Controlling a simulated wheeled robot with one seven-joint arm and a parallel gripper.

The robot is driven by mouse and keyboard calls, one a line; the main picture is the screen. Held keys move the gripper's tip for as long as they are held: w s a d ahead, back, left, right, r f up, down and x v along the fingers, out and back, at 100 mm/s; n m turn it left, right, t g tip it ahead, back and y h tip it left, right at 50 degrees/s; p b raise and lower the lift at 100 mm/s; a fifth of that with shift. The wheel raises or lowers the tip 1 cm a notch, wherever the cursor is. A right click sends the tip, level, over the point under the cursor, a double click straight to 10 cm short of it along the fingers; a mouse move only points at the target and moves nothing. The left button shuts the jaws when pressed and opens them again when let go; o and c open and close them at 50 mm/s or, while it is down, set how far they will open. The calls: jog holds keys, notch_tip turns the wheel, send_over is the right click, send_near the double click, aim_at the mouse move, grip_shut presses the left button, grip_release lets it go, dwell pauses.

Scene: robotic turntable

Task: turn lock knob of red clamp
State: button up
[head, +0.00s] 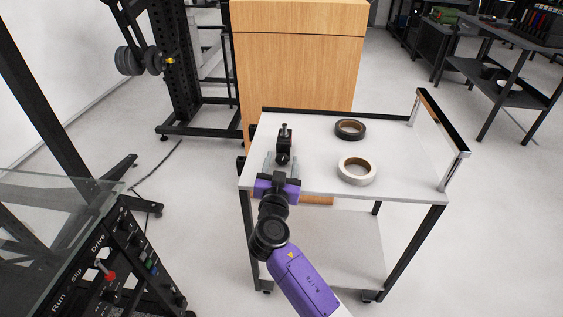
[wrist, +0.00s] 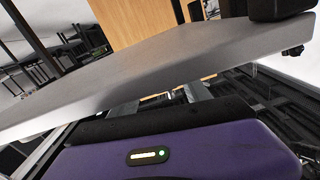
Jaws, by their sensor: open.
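No red clamp is clear in either view. A small black clamp-like device (head: 284,145) with an upright post stands near the left side of the cart top. A dark block at the top right of the wrist view (wrist: 280,8) may be part of it. My purple gripper (head: 282,166) is over the cart's near left part, just in front of the device. Its fingers (wrist: 160,101) are apart, with nothing seen between them. In the wrist view they appear close to the cart's edge; contact cannot be told. Any lock knob is too small to make out.
The white cart top (head: 315,129) also holds a black tape roll (head: 350,129) and a cream tape roll (head: 357,170). A handle (head: 445,125) rises at its right. A control panel (head: 120,262) with a red lever is at lower left. A wooden cabinet (head: 298,75) stands behind.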

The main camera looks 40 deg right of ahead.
grip_shut()
jog(key=shift+f+n+b, duration=0.1)
jog(key=shift+n+b, duration=0.4)
jog(key=shift+n, duration=1.9)
grip_release()
jog(key=shift+a, duration=0.1)
jog(key=v, duration=0.7)
jog(key=shift+s+a+b, duration=0.2)
jog(key=shift+a+b, duration=0.1)
jog(key=shift+b, duration=0.1)
